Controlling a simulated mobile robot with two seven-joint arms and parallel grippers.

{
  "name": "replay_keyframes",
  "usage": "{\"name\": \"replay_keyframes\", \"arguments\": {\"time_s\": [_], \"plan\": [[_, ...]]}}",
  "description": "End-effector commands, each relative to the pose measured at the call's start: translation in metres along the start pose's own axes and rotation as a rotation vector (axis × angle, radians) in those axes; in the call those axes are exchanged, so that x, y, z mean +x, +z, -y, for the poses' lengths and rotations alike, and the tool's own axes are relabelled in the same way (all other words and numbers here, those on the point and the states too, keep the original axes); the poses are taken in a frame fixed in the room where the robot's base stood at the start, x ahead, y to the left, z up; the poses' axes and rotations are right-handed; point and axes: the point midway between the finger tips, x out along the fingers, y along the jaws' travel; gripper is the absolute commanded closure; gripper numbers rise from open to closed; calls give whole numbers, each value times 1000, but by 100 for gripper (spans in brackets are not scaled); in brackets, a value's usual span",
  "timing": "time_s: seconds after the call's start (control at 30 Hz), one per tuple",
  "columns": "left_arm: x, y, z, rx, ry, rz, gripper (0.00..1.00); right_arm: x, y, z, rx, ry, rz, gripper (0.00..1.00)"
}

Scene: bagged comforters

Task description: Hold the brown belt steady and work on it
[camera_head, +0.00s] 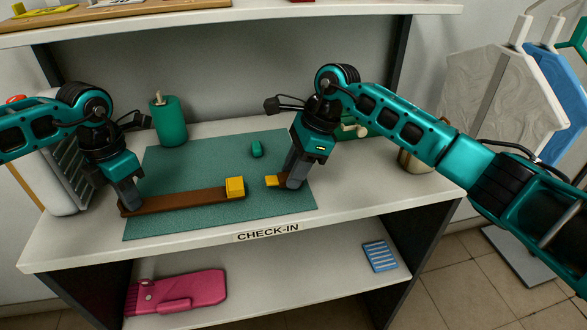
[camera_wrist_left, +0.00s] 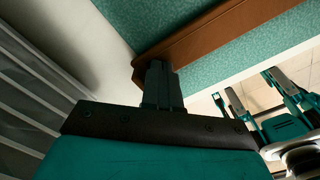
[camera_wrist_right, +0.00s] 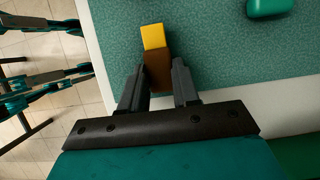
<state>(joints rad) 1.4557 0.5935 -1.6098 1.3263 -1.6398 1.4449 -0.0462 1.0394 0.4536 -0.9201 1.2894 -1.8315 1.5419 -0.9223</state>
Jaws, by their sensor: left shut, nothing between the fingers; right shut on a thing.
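The brown belt (camera_head: 185,201) lies along the front of the green mat (camera_head: 210,160), with a yellow block (camera_head: 235,187) at its right end. My left gripper (camera_head: 132,206) is shut and empty, its tips down at the belt's left end; the left wrist view shows them against the belt (camera_wrist_left: 215,32). My right gripper (camera_head: 290,183) is shut on a short brown strap piece with a yellow tip (camera_head: 271,181), which points left towards the yellow block across a gap. In the right wrist view the brown piece (camera_wrist_right: 158,72) sits between the fingers; its yellow tip (camera_wrist_right: 153,36) sticks out.
A small green object (camera_head: 256,149) lies on the mat behind the gap. A green cylinder (camera_head: 169,121) stands at the back left. A tan pot (camera_head: 413,160) is at the right. The shelf below holds a pink object (camera_head: 178,291) and a blue striped item (camera_head: 380,256).

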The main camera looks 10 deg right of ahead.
Motion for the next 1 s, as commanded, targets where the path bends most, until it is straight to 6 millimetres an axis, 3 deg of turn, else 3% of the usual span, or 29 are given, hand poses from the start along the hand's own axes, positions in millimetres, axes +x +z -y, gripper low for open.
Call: {"name": "replay_keyframes", "arguments": {"time_s": [0.17, 0.4, 0.6, 0.77, 1.0], "plan": [[7, -3, 1, 0, -4, -13, 100, -15, -20, 4, 120, -37, -31, 100], [7, -3, 1, 0, -4, -13, 100, -59, -70, 9, 483, -159, -98, 100], [7, -3, 1, 0, -4, -12, 100, -84, -96, 8, 692, -234, -120, 100], [7, -3, 1, 0, -4, -12, 100, -87, -102, 8, 743, -252, -124, 100], [7, -3, 1, 0, -4, -13, 100, -74, -107, 7, 743, -249, -124, 100]]}}
